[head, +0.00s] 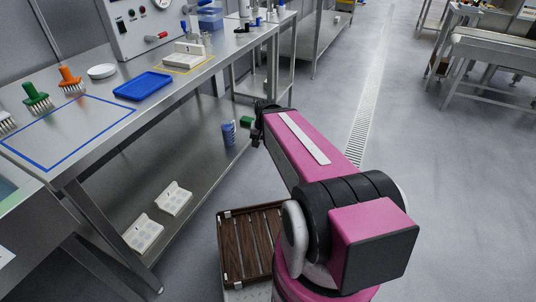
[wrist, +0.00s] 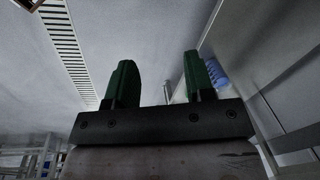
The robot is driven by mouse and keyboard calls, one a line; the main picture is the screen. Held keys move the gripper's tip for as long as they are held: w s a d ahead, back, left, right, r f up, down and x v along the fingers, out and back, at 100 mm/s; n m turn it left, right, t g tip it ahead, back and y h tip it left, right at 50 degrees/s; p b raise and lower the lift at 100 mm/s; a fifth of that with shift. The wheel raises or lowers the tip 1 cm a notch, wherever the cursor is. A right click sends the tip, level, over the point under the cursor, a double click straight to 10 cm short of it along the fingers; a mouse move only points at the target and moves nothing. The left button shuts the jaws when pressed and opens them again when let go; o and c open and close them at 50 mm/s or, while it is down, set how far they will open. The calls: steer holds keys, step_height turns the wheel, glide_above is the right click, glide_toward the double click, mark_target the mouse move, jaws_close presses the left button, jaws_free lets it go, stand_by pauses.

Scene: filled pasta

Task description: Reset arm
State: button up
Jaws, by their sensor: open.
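My arm, pink and black, reaches forward from the lower right in the head view. My gripper (head: 254,122) is at its far end, beside the front edge of the steel table and above the floor. In the wrist view, the two green fingers of my gripper (wrist: 158,85) stand wide apart with nothing between them. The gripper is open and empty.
The steel table (head: 70,147) on the left bears a blue tray (head: 143,86), an orange brush (head: 70,78), a green brush (head: 37,97) and a white dish (head: 101,71). White molds (head: 173,198) lie on its lower shelf. The floor (head: 430,150) on the right is clear.

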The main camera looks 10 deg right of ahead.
steer(key=s+f+n, duration=0.1)
steer(key=s+d+f+n, duration=0.1)
steer(key=s, duration=0.1)
steer(key=s+d+n+g+h, duration=0.1)
steer(key=shift+s+d+f, duration=0.1)
steer(key=shift+s+f, duration=0.05)
steer(key=shift+f, duration=0.25)
stand_by(0.8)
